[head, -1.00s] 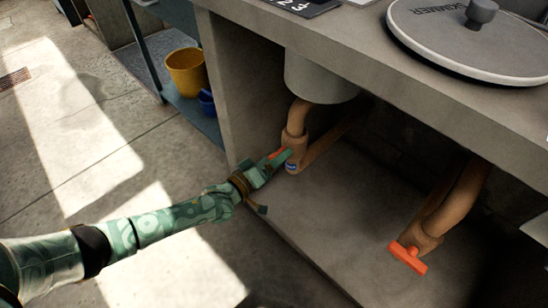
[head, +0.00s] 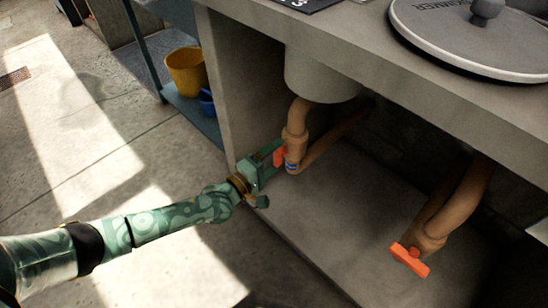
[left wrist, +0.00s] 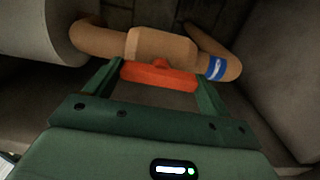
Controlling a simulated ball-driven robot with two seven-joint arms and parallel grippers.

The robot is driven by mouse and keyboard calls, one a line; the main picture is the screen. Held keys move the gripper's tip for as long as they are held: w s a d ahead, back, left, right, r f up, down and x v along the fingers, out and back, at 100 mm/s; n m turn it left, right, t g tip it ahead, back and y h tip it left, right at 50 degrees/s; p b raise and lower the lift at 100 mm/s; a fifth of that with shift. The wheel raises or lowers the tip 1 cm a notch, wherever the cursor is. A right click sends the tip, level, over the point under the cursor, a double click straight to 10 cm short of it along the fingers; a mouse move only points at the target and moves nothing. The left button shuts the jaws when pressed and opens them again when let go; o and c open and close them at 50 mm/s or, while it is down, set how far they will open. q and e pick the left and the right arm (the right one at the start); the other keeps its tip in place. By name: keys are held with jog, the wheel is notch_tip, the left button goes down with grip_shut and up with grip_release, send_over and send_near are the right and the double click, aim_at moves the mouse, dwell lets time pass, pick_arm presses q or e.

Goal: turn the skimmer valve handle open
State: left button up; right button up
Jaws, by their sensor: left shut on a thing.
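An orange valve handle (head: 280,157) sits on a tan pipe fitting (head: 294,140) under the counter, below a grey round basin. A blue band (head: 292,167) marks the pipe beside it. My left gripper (head: 274,155) is shut on this handle. In the left wrist view the handle (left wrist: 160,76) lies crosswise between my two green fingers (left wrist: 160,82), one at each end. A second orange handle (head: 409,260) is on another tan pipe at the right, apart from my gripper. My right gripper is not in view.
The concrete counter (head: 400,90) overhangs the pipes, with a side wall (head: 232,90) left of the handle. A grey lid lettered SKIMMER (head: 450,40) lies on top. A yellow bucket (head: 186,72) and blue container stand on a shelf at left. The cabinet floor between the pipes is clear.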

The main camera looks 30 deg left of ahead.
pick_arm(q)
jog(key=shift+s+f, duration=0.1)
jog(key=shift+f, duration=0.05)
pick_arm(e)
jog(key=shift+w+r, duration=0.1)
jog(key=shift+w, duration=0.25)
pick_arm(q)
jog(key=o, duration=0.9)
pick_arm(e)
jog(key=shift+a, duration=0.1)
pick_arm(q)
jog(key=shift+s+a, duration=0.1)
jog(key=shift+s, duration=0.05)
jog(key=p+v, duration=0.6)
jog(key=v, duration=1)
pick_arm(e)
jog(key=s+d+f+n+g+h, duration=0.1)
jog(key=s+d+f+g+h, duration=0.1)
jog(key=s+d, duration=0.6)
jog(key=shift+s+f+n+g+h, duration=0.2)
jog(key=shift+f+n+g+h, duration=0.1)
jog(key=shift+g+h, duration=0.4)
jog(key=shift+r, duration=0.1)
